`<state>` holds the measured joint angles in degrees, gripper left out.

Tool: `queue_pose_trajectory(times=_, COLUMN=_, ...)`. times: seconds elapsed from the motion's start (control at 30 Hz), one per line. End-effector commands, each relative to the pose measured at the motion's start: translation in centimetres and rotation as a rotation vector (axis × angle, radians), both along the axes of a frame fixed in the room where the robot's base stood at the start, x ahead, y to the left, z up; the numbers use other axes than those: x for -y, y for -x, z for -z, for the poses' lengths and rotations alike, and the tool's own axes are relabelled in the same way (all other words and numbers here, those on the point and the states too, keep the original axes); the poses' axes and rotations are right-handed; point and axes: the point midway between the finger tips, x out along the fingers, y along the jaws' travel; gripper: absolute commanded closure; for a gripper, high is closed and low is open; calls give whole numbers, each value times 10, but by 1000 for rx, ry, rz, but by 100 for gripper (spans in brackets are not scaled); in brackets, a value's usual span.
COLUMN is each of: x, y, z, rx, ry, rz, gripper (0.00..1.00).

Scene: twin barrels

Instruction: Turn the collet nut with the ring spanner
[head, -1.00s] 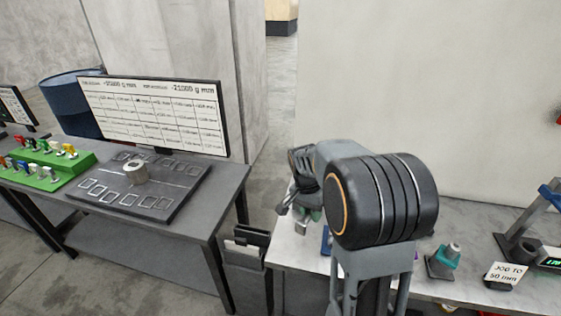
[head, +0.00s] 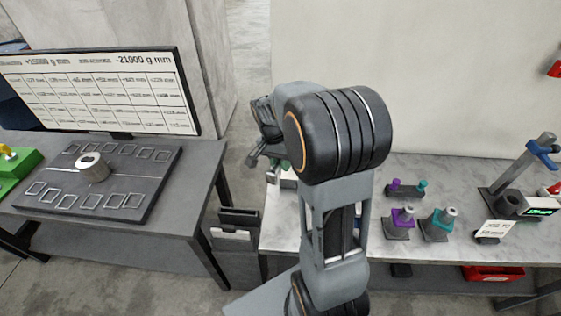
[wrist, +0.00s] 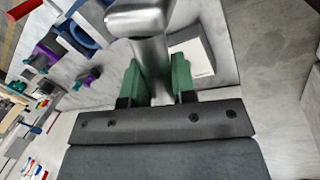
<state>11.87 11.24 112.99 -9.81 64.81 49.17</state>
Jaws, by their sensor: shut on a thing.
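My gripper (wrist: 157,78) has its two green fingers shut on a smooth silver metal bar (wrist: 152,55), apparently the ring spanner. The bar widens into a rounded head at the top of the wrist view; no ring opening shows clearly. In the head view my gripper (head: 268,145) is partly behind my arm, over the left end of the marble bench. A purple holder (head: 401,220) and a teal holder (head: 439,223) with silver tops stand on dark bases to its right. I cannot tell which part is the collet nut. A blue ring-shaped fixture (wrist: 82,32) shows in the wrist view.
The marble bench (head: 300,225) carries a stand with a blue handle (head: 541,150) and a sign (head: 497,232) at right. A dark table (head: 190,200) with a marked plate and a screen (head: 100,95) stands left, across a gap. A wall rises behind the bench.

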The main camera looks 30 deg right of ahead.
Motion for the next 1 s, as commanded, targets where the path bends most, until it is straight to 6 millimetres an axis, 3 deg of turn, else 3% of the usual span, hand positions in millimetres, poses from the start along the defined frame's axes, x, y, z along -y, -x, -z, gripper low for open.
queue_pose_trajectory(times=0.27, x=-2, y=0, z=9, rx=2, ry=1, rz=-3, gripper=100)
queue_pose_trajectory(times=0.8, x=-2, y=0, z=50, rx=1, ry=1, rz=-4, gripper=100)
queue_pose_trajectory(times=1.0, x=-2, y=0, z=54, rx=2, ry=1, rz=-3, gripper=100)
